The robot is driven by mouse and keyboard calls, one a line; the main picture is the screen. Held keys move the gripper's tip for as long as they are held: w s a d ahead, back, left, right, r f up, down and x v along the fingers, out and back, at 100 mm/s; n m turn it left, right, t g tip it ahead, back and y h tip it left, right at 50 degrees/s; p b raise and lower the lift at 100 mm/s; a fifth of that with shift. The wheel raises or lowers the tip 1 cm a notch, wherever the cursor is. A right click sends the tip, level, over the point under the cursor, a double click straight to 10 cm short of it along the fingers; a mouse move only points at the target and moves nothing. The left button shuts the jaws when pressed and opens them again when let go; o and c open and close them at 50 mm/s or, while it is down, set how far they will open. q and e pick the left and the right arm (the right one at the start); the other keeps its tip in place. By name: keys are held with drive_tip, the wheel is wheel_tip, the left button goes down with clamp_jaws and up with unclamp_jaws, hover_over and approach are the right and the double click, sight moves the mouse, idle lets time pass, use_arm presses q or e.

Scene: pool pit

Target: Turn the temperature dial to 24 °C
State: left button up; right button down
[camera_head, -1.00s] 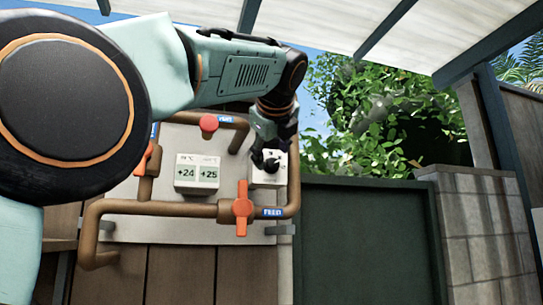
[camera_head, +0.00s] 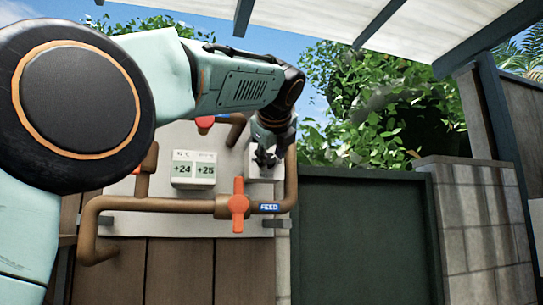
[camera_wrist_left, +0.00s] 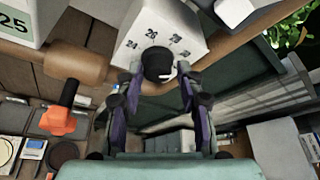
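The temperature dial is a black knob (camera_wrist_left: 157,62) with a white pointer mark, on a white box (camera_wrist_left: 140,32) printed with 24, 26 and 28. In the head view the box (camera_head: 253,166) is partly covered by my gripper. My left gripper (camera_wrist_left: 158,78) has one finger on each side of the knob, close to it; contact is unclear. It also shows in the head view (camera_head: 266,156) in front of the box. A white display (camera_head: 193,170) reads +24 on the left and +25 on the right. My right gripper is out of view.
Left of and below the dial box run brown pipes (camera_head: 150,206) with an orange valve handle (camera_head: 238,206) near a FEED label. A red knob (camera_head: 205,122) sits above the display. A dark green panel (camera_head: 365,235) stands to the right.

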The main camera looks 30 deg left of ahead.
use_arm(q)
drive_tip(key=shift+s+a, duration=0.2)
drive_tip(key=c, duration=0.3)
drive_tip(key=shift+r, duration=0.1)
clamp_jaws()
